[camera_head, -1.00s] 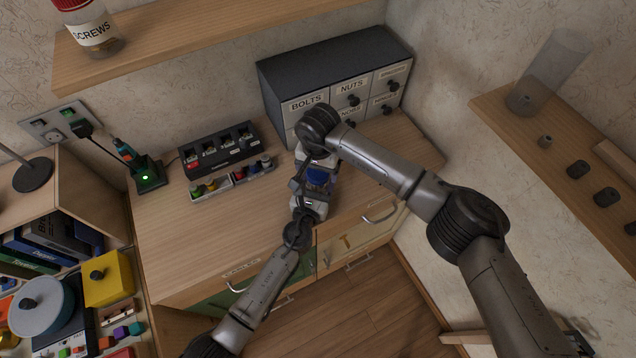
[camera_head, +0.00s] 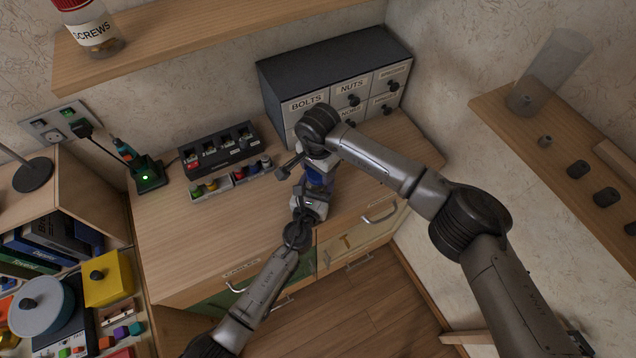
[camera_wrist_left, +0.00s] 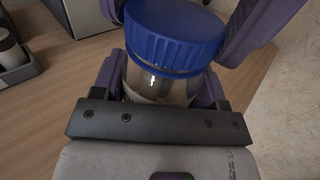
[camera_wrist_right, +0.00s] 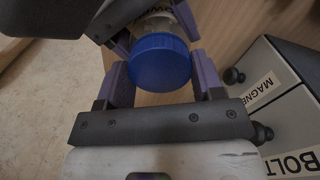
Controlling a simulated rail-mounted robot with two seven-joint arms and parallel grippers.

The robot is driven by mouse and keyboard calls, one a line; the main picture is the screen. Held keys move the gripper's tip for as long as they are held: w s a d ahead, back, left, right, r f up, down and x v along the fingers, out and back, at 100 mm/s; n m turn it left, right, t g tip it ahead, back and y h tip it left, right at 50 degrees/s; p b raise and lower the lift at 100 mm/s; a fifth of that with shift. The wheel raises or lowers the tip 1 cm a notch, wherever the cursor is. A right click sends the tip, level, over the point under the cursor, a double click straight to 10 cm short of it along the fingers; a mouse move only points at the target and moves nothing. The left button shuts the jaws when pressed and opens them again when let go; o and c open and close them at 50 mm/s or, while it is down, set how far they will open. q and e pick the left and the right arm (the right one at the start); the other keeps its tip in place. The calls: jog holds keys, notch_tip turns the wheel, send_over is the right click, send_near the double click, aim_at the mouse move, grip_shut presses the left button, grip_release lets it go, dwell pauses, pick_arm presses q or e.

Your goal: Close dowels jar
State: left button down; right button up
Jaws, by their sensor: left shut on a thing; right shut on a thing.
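The dowels jar is clear glass with a blue screw lid; the lid (camera_wrist_left: 175,38) sits on top of the glass body (camera_wrist_left: 158,87) in the left wrist view. In the head view the jar's blue (camera_head: 319,176) shows between my two grippers. My left gripper (camera_wrist_left: 160,85) is shut on the glass body from below. My right gripper (camera_wrist_right: 162,75) has its fingers on either side of the blue lid (camera_wrist_right: 160,62). The jar's contents and most of its label are hidden. I cannot tell how tightly the lid sits.
A drawer cabinet (camera_head: 330,75) stands close behind the grippers. A black rack (camera_head: 215,152) and a small tray (camera_head: 230,181) of coloured parts lie to the left. The wooden worktop (camera_head: 220,235) is clear at front left. A shelf (camera_head: 570,150) is on the right wall.

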jog(key=m, duration=1.5)
jog(key=shift+m, duration=0.4)
jog(key=m, duration=1.3)
jog(key=shift+m, duration=0.3)
jog(key=o, duration=1.1)
jog(key=shift+f, duration=0.1)
